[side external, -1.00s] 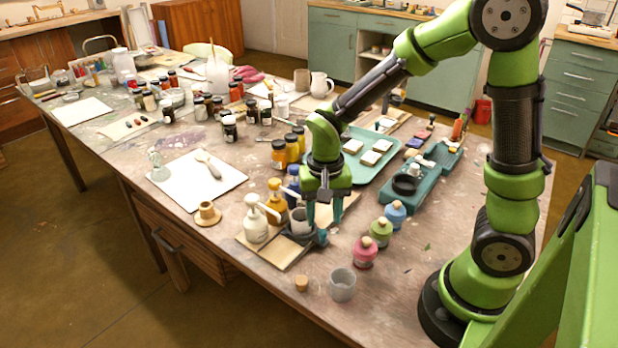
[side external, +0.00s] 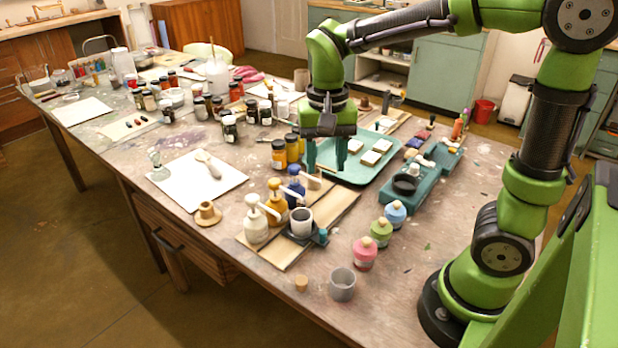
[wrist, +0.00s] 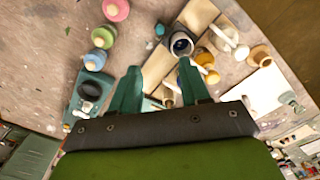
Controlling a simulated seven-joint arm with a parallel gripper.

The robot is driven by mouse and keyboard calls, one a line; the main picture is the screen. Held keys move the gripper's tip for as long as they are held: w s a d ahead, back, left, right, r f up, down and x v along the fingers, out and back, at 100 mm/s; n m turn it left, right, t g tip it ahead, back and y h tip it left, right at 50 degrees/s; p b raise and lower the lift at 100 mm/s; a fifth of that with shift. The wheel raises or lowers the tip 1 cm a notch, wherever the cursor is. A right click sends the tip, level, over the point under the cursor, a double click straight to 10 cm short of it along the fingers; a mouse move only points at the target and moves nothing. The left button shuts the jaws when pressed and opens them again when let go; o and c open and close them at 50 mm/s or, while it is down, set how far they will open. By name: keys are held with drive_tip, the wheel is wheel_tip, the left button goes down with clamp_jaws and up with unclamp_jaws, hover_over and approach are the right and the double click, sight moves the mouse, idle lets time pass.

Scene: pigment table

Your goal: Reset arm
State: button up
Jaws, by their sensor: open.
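My gripper (side external: 325,168) is open and empty. It hangs above the table near the left edge of the teal tray (side external: 352,176), behind the pump bottles. In the wrist view its two teal fingers (wrist: 158,88) are spread apart with nothing between them. A grey cup (side external: 301,222) stands in a dark holder on the wooden board (side external: 275,250), clear of my gripper. The cup also shows in the wrist view (wrist: 181,44). White, yellow and blue pump bottles (side external: 256,226) stand beside it.
Pink, green and blue round bottles (side external: 365,253) stand to the right of the board. An empty grey cup (side external: 342,285) and a cork (side external: 301,284) are at the front. Dark jars (side external: 279,155) stand close to the left of my gripper. A teal rack (side external: 418,183) lies to the right.

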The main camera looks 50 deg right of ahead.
drive_tip(key=s+a+r+n+t+y, duration=0.1)
drive_tip(key=s+r+n+t+y, duration=0.1)
drive_tip(key=s+n+t, duration=0.3)
drive_tip(key=shift+s+a+r+t, duration=0.4)
drive_tip(key=shift+s+r+t, duration=0.6)
drive_tip(key=shift+s, duration=0.45)
